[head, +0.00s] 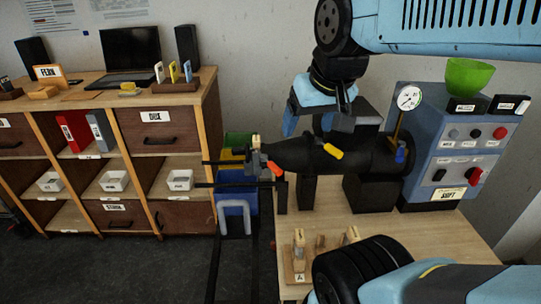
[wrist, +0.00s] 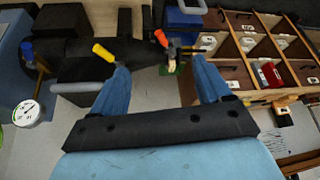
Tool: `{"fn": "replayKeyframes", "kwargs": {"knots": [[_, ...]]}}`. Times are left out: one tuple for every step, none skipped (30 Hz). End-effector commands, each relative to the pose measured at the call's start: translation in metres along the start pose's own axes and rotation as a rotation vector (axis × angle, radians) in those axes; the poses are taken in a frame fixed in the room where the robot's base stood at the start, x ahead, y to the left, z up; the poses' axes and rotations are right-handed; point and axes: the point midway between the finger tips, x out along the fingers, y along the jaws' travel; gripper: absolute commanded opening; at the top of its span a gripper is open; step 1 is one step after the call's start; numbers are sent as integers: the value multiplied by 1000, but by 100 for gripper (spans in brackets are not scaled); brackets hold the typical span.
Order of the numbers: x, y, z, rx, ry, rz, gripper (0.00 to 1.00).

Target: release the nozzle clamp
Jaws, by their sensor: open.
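A black barrel machine (head: 305,154) lies along the bench, its narrow nozzle end toward the left. An orange lever (head: 277,169) sits at the nozzle end, beside a small grey and pale fitting (head: 256,158); this looks like the nozzle clamp. A yellow lever (head: 333,152) sits on the barrel further right. My gripper (head: 318,128) is above the barrel, open and empty, with blue fingers. In the wrist view, the orange lever (wrist: 161,38) shows beyond the gap between the fingertips (wrist: 160,64), and the yellow lever (wrist: 103,52) lies beyond the left finger. Neither lever is touched.
A blue control box (head: 455,145) with a green bowl (head: 469,76) and a dial gauge (head: 409,98) stand at the right. Dark rails (head: 215,255) and a blue bin (head: 234,205) are below the nozzle. A wooden rack (head: 297,258) is on the bench front; shelves (head: 215,110) stand left.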

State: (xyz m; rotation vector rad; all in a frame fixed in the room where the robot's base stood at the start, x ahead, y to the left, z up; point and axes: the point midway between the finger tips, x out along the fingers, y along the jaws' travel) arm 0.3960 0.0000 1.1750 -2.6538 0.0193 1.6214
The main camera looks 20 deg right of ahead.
Motion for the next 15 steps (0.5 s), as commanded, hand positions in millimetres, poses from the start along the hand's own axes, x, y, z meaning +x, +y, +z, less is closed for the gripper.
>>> {"fn": "replayKeyframes", "kwargs": {"knots": [[3, 0, -3, 20, -14, -2, 72], [4, 1, -5, 35, -23, -4, 69], [7, 1, -8, 57, -37, -7, 66], [9, 2, -10, 74, -47, -9, 63], [11, 2, -13, 94, -58, -11, 60], [13, 2, -17, 120, -73, -14, 56], [16, 2, -20, 141, -84, -16, 53], [18, 3, -22, 160, -95, -18, 50], [21, 4, -26, 186, -109, -20, 46], [23, 4, -28, 206, -120, -22, 44], [25, 4, -31, 226, -131, -24, 41], [29, 5, -34, 253, -146, -26, 37], [31, 6, -36, 273, -157, -26, 34], [34, 7, -39, 292, -169, -27, 31], [37, 8, -42, 320, -183, -29, 27]]}}
